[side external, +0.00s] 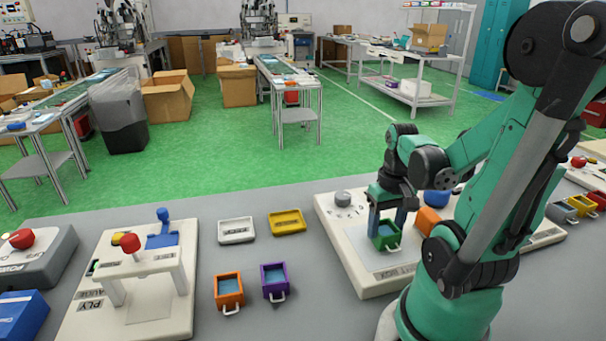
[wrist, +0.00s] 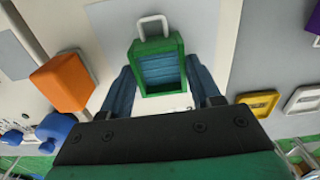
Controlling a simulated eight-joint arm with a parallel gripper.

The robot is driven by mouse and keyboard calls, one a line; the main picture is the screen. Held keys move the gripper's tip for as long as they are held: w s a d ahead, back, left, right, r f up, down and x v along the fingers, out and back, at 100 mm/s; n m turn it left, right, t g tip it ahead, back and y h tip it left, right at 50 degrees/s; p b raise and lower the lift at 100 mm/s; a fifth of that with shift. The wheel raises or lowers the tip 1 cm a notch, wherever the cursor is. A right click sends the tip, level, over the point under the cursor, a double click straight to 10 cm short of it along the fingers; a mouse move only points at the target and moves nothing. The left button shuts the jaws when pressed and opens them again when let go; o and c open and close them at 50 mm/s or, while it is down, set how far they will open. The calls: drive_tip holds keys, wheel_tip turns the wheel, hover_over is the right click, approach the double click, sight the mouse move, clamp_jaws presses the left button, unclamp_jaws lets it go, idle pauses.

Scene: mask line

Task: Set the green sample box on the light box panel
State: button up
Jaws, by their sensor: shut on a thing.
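The green sample box (side external: 386,238) has a blue inside and a white loop handle. My gripper (side external: 393,215) is shut on it, with one finger on each side. In the wrist view the green sample box (wrist: 160,70) sits upright between the fingertips (wrist: 158,88), its handle toward the top of the picture. It is over the pale grey light box panel (side external: 372,258) of the cream board, and the panel also shows in the wrist view (wrist: 110,25). The box's bottom is at or very near the panel; I cannot tell whether they touch.
An orange block (side external: 428,220) and a blue knob (side external: 437,197) stand on the same board beside my gripper. Orange (side external: 229,291) and purple (side external: 274,281) boxes stand on the grey table to the left. White (side external: 236,230) and yellow (side external: 287,222) trays lie behind them.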

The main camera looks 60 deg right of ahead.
sight(385, 227)
drive_tip(key=shift+f, duration=0.15)
drive_tip(key=o, duration=1.3)
drive_tip(key=shift+c, duration=0.2)
wheel_tip(385, 227, up, 12)
drive_tip(key=w+a+f+n+t, duration=0.1)
drive_tip(key=w+a+n+t, duration=0.2)
drive_tip(key=w+a, duration=0.4)
drive_tip(key=w+a+f+n+t, duration=0.2)
drive_tip(key=w+a+n+t, duration=0.2)
drive_tip(key=w+a, duration=0.3)
drive_tip(key=shift+a+f+n, duration=0.25)
drive_tip(key=shift+a+n, duration=0.55)
drive_tip(key=shift+a, duration=0.15)
